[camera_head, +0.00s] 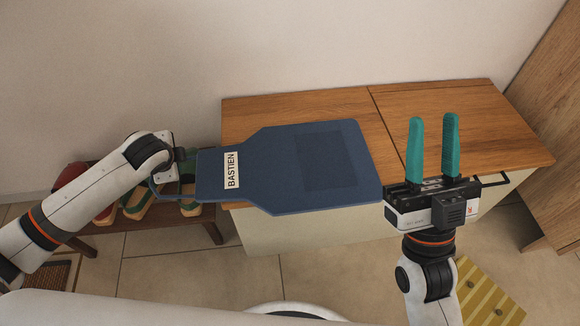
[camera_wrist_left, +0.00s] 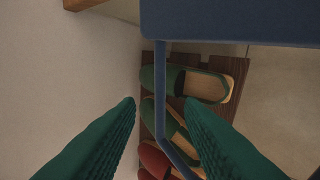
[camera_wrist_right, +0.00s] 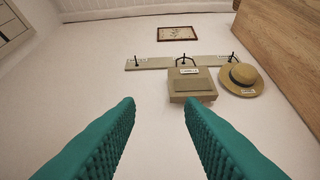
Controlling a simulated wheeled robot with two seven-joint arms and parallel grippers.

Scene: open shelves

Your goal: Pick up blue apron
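The blue apron (camera_head: 265,165) lies flat on top of the wooden cabinet, with a white label reading BASTIEN (camera_head: 231,170). Its narrow end and neck strap stick out past the cabinet's left edge; they also show in the left wrist view, with the apron's edge (camera_wrist_left: 230,22) at the top. My left gripper (camera_wrist_left: 161,102) is at the strap end; its teal fingers are open, and the strap (camera_wrist_left: 160,85) runs through the gap between them. In the head view its fingers are mostly hidden by the arm. My right gripper (camera_head: 433,118) is open and empty, pointing up at the cabinet's right front.
The wooden cabinet (camera_head: 450,110) stands against the wall. A low dark bench with green and red slippers (camera_head: 143,201) is below the strap. In the right wrist view, a hook rail holds a beige bag (camera_wrist_right: 192,86) and a straw hat (camera_wrist_right: 241,79). A yellow mat (camera_head: 490,297) lies on the floor.

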